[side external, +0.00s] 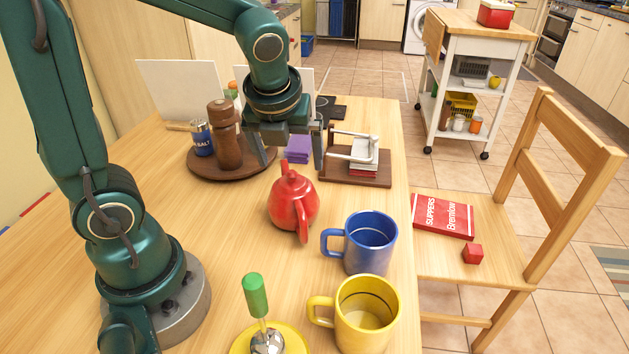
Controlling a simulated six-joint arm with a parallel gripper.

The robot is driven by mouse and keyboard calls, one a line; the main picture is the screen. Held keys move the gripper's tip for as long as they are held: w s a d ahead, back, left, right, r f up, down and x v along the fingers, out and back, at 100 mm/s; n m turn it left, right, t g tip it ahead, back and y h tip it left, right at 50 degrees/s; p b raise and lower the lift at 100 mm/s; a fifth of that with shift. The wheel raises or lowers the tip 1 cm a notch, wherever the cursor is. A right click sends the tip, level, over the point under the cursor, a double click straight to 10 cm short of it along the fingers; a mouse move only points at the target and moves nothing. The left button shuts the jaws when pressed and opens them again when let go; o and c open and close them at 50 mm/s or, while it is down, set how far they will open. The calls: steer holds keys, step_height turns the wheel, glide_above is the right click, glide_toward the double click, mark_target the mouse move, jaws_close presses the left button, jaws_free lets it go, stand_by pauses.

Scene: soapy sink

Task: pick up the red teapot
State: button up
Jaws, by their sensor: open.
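The red teapot (291,203) stands upright on the wooden table, near the middle of the side external view. Its lid knob points up and one curved part faces the camera. My gripper (291,160) is above and behind the teapot in the picture, pointing down. Its two fingers are spread apart with nothing held between them. The teapot's top shows just below the gap between the fingers. I cannot tell the exact distance between the fingers and the teapot.
A blue mug (370,243) and a yellow mug (364,314) stand in front of the teapot. A brown round tray (200,172) with a pepper mill (226,140) is behind left. A napkin holder (355,150) is behind right. Table left of the teapot is clear.

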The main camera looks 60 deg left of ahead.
mark_target(291, 173)
steer(key=shift+x, duration=2.75)
steer(key=shift+s+f, duration=0.1)
steer(key=shift+s, duration=0.05)
steer(key=shift+d, duration=0.1)
